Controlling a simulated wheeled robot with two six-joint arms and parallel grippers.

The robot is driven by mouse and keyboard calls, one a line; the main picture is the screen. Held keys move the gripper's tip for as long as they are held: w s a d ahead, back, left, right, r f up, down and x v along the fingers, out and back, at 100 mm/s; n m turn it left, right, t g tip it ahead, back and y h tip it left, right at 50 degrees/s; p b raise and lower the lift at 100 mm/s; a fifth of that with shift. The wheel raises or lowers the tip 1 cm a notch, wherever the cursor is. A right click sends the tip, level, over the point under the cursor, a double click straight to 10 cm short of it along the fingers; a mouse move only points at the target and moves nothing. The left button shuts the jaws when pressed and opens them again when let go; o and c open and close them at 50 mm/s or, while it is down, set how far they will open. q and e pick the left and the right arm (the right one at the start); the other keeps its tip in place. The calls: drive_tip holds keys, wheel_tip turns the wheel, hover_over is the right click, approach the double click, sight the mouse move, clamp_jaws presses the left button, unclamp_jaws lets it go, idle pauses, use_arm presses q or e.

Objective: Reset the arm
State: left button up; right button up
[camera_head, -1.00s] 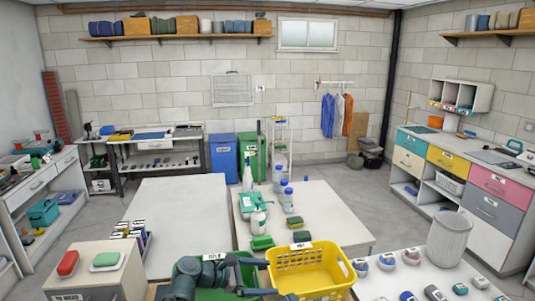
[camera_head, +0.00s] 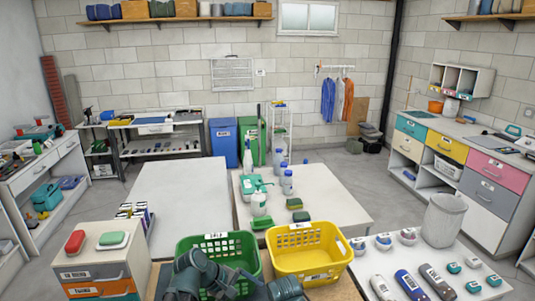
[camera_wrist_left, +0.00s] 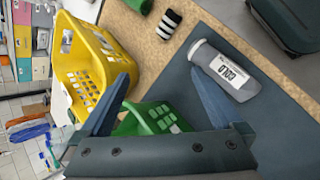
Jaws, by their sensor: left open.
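My left arm (camera_head: 196,272) shows at the bottom of the head view, folded in front of the green basket. Its gripper is hard to make out there. In the left wrist view my left gripper (camera_wrist_left: 160,75) has its two blue-grey fingers spread wide, with nothing held between them. The yellow basket (camera_wrist_left: 98,50) is left of the fingers in that view, and part of the green basket (camera_wrist_left: 150,120) shows beyond and between them. My right gripper is in neither view.
In the head view the green basket (camera_head: 217,243) and yellow basket (camera_head: 310,262) stand side by side. A small drawer unit (camera_head: 98,266) is at left. In the wrist view a grey labelled bottle (camera_wrist_left: 222,70) lies on a dark surface (camera_wrist_left: 285,125). The white tabletop (camera_head: 184,190) is largely clear.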

use_arm(q)
drive_tip(key=s+a+f+m+y, duration=0.2)
drive_tip(key=s+a+f+m+g+y, duration=0.1)
drive_tip(key=a+m, duration=0.1)
drive_tip(key=shift+s+a, duration=0.1)
drive_tip(key=s+a+f+m+y, duration=0.2)
drive_tip(key=s+a+m+y, duration=0.15)
drive_tip(key=a+m, duration=0.2)
drive_tip(key=s+d+m+g+y, duration=0.1)
drive_tip(key=s+d+m, duration=0.3)
drive_tip(key=d, duration=0.5)
drive_tip(key=shift+s+d+r+g+y, duration=0.2)
drive_tip(key=shift+s+g+y, duration=0.3)
drive_tip(key=shift+s, duration=0.45)
drive_tip(key=shift+a, duration=0.1)
